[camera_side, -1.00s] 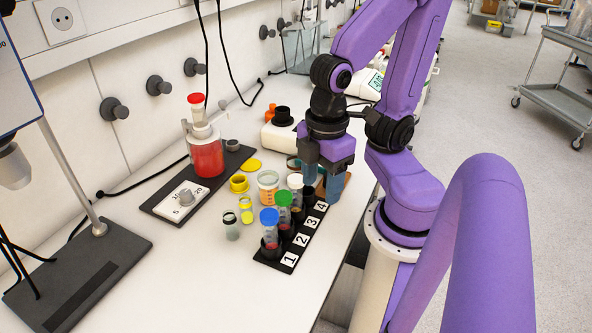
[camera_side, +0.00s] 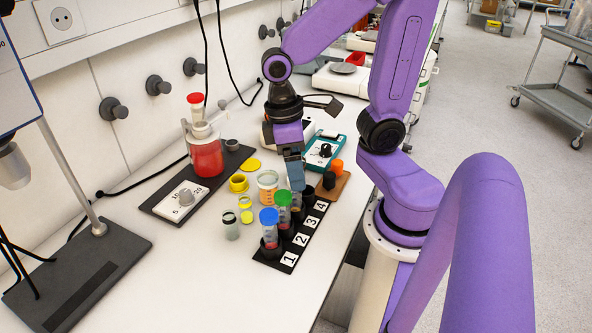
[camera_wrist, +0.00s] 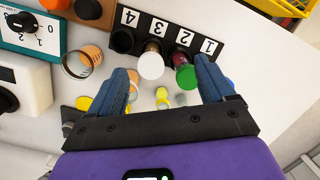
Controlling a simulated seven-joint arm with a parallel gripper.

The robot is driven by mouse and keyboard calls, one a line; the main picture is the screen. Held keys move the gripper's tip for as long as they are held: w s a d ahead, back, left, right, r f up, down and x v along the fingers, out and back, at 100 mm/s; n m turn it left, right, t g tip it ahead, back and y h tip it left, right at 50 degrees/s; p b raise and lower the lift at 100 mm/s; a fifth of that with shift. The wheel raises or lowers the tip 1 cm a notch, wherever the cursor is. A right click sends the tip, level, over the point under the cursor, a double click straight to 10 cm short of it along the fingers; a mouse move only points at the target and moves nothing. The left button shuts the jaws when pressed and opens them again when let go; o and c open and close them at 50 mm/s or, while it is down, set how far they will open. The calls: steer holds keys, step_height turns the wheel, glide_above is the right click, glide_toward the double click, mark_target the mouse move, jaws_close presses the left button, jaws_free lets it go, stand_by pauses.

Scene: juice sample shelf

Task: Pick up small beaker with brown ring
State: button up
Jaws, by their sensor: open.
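A small clear beaker with a brownish ring (camera_wrist: 82,62) shows at the upper left of the wrist view, beside slot 4 of the tube rack. In the side view it seems hidden behind my gripper (camera_side: 297,186). My gripper is open and empty, pointing down above the rack. In the wrist view its fingers (camera_wrist: 167,78) frame the white-capped and green-capped tubes, and the beaker lies outside them, beyond the left finger. A second beaker, with orange markings (camera_side: 268,184), stands left of the rack.
The black numbered rack (camera_side: 273,256) holds tubes with blue (camera_side: 269,216), green (camera_side: 283,198) and white caps (camera_wrist: 150,65). Small yellow-marked jars (camera_side: 246,210), a teal box (camera_side: 323,150) and a wooden tray (camera_side: 338,187) stand close by.

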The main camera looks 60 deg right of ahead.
steer(key=w+d+m+y, duration=0.2)
steer(key=d+m, duration=0.2)
steer(key=m, duration=0.1)
steer(key=w+d+f+m+y, duration=0.1)
steer(key=w+d+m+y, duration=0.1)
steer(key=d+m, duration=0.2)
steer(key=w+d+m+g+y, duration=0.1)
steer(key=d+m, duration=0.3)
steer(key=m, duration=0.4)
steer(key=shift+w+d+f+y, duration=0.15)
steer(key=shift+w+f+y, duration=0.05)
steer(key=shift+w+y, duration=0.7)
steer(key=s+d+m+t+y, duration=0.2)
steer(key=s+d+m+t, duration=0.85)
steer(key=m, duration=0.55)
steer(key=shift+t, duration=0.45)
steer(key=x, duration=1.3)
steer(key=shift+s+d+f, duration=0.1)
steer(key=shift+f, duration=0.1)
steer(key=shift+x, duration=2.6)
steer(key=shift+s+f, duration=0.1)
